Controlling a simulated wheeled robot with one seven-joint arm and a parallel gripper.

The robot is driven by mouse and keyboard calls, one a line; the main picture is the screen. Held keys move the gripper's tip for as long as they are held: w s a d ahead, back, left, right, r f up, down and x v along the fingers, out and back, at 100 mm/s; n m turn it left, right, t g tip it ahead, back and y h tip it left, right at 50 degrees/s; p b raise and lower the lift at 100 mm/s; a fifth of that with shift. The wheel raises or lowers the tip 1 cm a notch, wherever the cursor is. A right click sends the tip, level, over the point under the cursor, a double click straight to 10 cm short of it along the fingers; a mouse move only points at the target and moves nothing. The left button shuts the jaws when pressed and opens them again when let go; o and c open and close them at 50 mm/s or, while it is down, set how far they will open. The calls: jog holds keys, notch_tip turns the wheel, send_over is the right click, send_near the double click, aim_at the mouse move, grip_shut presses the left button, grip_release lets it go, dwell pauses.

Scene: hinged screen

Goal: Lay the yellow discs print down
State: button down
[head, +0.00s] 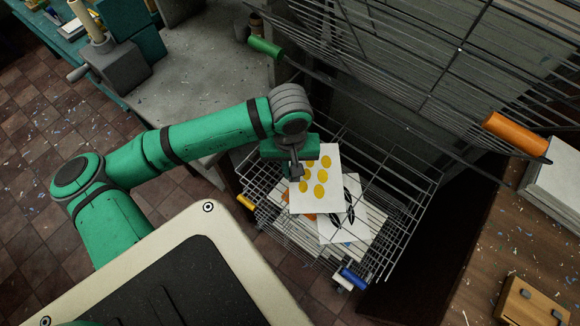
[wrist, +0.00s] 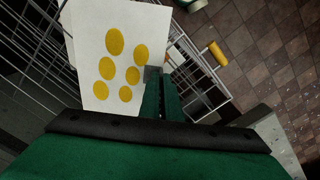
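The yellow discs print (head: 315,197), a white sheet with several yellow spots, is over the wire drying rack (head: 262,200). It also shows in the wrist view (wrist: 122,42), flat and face up. My gripper (head: 297,174) is at the sheet's left edge in the head view. In the wrist view my gripper's fingers (wrist: 153,75) are close together and pinch the sheet's right edge. The sheet partly covers a print with black leaf shapes (head: 350,190). I cannot tell how much gap lies under the held sheet.
Further sheets lie on the lower shelves, one with orange showing. Raised wire shelves with a green handle (head: 265,47) and an orange handle (head: 515,135) hang above and behind. A yellow handle (head: 245,202) and a blue handle (head: 353,278) mark lower shelves. A paper stack (head: 557,190) sits right.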

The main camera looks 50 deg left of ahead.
jog(key=shift+f, duration=0.5)
jog(key=c, duration=1.9)
grip_release()
jog(key=shift+r, duration=0.1)
jog(key=shift+c, duration=0.5)
jog(key=shift+r, duration=3.45)
